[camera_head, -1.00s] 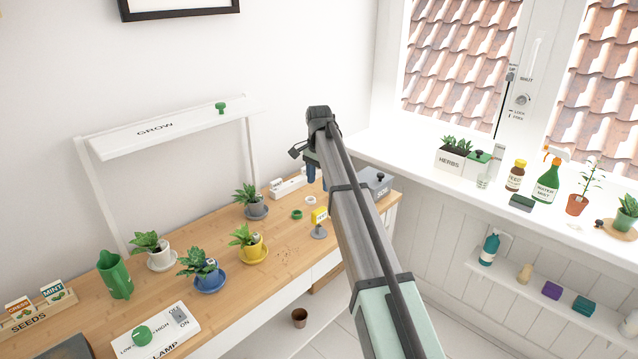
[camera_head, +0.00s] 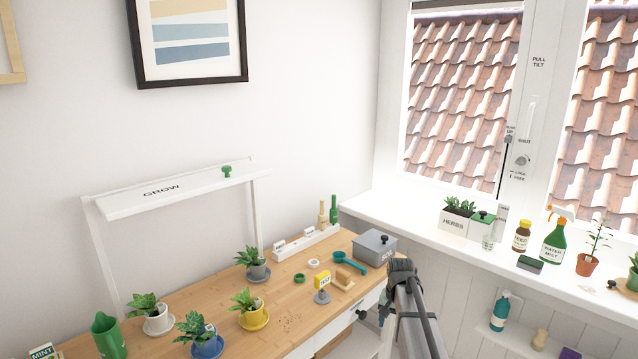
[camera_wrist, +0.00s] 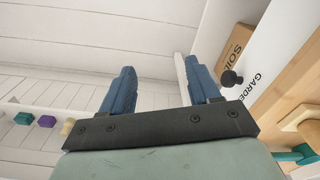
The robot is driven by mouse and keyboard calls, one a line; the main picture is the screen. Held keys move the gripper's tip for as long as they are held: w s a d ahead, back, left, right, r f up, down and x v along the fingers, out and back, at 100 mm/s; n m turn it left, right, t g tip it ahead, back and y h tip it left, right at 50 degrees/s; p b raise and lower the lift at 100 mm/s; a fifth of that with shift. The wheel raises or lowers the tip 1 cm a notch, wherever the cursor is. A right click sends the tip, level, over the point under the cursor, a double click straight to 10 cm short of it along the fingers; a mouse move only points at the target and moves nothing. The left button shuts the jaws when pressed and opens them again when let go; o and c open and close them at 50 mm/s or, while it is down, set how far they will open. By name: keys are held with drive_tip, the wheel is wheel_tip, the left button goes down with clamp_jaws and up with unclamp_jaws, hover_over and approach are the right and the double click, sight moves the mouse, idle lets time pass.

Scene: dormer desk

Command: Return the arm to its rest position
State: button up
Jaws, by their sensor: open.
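My gripper (camera_wrist: 160,92) shows in the wrist view with its two blue fingers wide apart and nothing between them. Beyond the fingers are white boards. In the head view my arm is low at the lower right, by the front right corner of the wooden desk (camera_head: 300,322). The gripper fingers show there only partly, below the desk's top level and in front of the drawer side.
A grey lidded box (camera_head: 375,250) stands at the desk's right end, close behind my arm. The windowsill (camera_head: 420,232) and a lower shelf (camera_head: 505,342) lie to the right.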

drive_tip(key=s+a+f+n+g, duration=0.1)
drive_tip(key=s+a+f+g, duration=0.1)
drive_tip(key=s+f, duration=1)
drive_tip(key=s+a+f+n+g, duration=0.1)
drive_tip(key=s+a+f, duration=0.1)
drive_tip(key=s+f, duration=1)
drive_tip(key=s+f+n+g, duration=0.1)
drive_tip(key=s+f, duration=0.2)
drive_tip(key=s, duration=0.6)
drive_tip(key=s+a+f+n+g, duration=0.1)
drive_tip(key=s+f, duration=0.3)
drive_tip(key=s, duration=0.6)
drive_tip(key=s+f+n+g, duration=0.1)
drive_tip(key=s+f, duration=0.3)
drive_tip(key=s, duration=0.6)
drive_tip(key=shift+a+f+g, duration=0.15)
drive_tip(key=shift+a+g, duration=0.25)
drive_tip(key=shift+g, duration=0.1)
